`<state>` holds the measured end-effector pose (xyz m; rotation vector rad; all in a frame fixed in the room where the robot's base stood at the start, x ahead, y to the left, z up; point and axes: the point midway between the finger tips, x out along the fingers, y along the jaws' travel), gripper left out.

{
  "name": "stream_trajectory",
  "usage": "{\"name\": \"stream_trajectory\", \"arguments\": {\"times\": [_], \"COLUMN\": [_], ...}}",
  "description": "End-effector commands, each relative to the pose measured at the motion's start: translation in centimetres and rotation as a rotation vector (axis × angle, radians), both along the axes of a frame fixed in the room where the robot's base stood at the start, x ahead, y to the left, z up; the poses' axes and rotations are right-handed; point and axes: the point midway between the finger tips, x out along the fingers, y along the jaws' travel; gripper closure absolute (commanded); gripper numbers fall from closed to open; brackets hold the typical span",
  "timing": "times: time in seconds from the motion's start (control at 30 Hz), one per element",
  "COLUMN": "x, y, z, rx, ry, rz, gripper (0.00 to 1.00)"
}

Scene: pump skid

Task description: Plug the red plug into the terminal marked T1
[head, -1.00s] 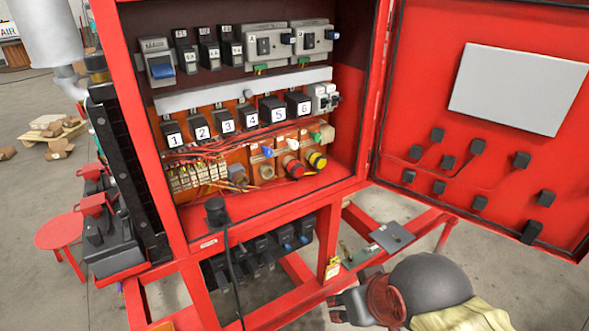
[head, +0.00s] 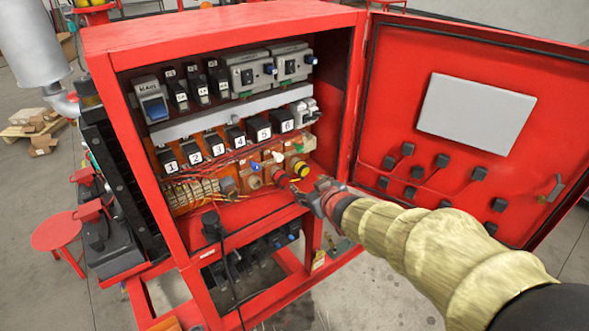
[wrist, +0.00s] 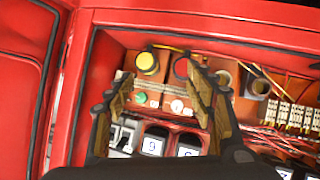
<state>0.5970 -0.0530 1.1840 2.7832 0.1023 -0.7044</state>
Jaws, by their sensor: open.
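A red round piece (head: 278,177) sits low in the cabinet, left of a yellow one (head: 300,168); I cannot tell whether it is the red plug or a button. In the wrist view the red piece (wrist: 181,68) shows beside the right finger, and the yellow piece (wrist: 148,62) shows between the fingers. My gripper (wrist: 153,88) is open and empty. In the head view my gripper (head: 304,186) is at the cabinet opening, just right of the red piece. I cannot read a T1 mark; small labels are blurred.
Numbered black blocks (head: 235,137) run above the lower row. Yellow terminal blocks (head: 195,192) with loose wires lie to the left. The open red door (head: 470,170) stands at the right. A black plug with a cable (head: 211,225) is at the cabinet's front lower edge.

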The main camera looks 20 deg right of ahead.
Motion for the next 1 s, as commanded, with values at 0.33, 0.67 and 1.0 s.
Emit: {"name": "stream_trajectory", "arguments": {"times": [0.33, 0.67, 1.0], "x": [3.1, 6.6, 9.8], "y": [3.4, 4.4, 5.1], "z": [-1.8, -3.5, -4.7], "rx": [0.07, 0.073, 0.072], "ry": [-0.099, -0.102, -0.103], "rz": [0.194, 0.199, 0.198], "gripper": [0.45, 0.45, 0.45]}}
